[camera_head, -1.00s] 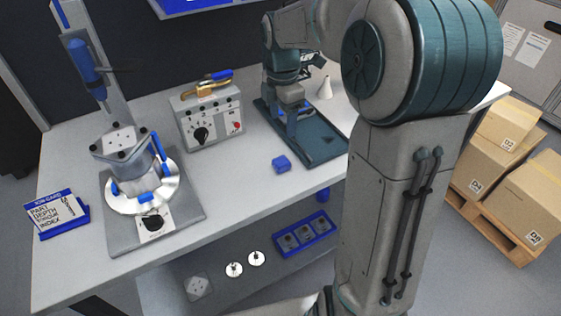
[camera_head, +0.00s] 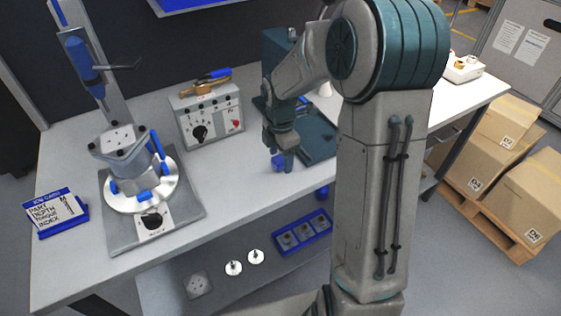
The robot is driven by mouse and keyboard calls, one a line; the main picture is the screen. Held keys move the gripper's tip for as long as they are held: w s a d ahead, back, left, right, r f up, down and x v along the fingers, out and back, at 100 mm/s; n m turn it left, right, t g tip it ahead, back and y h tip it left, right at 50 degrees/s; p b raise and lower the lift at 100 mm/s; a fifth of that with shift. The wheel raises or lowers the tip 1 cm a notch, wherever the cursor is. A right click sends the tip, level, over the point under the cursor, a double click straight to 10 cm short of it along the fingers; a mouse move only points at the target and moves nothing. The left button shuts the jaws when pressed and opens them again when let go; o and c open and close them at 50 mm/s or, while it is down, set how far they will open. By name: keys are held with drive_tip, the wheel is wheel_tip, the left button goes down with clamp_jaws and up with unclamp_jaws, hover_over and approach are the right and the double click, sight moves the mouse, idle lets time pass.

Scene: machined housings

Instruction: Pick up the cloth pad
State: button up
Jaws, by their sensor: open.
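The cloth pad (camera_head: 276,160) appears to be the small blue piece on the grey bench top, in front of the dark tray. My gripper (camera_head: 283,167) points down right at the pad and hides part of it. The jaws are open, with the fingertips low near the bench. I cannot tell whether the fingers are around the pad or only in front of it.
A lower shelf holds a blue parts tray (camera_head: 303,236).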

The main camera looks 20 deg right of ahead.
sight(280, 158)
drive_tip(key=c, duration=1.1)
drive_tip(key=shift+c, duration=0.2)
drive_tip(key=shift+r, duration=0.65)
wheel_tip(280, 158, up, 3)
drive_tip(key=shift+w+r, duration=0.1)
drive_tip(key=s+d+r, duration=0.6)
drive_tip(key=d, duration=0.4)
drive_tip(key=shift+r, duration=0.25)
drive_tip(key=shift+s, duration=0.1)
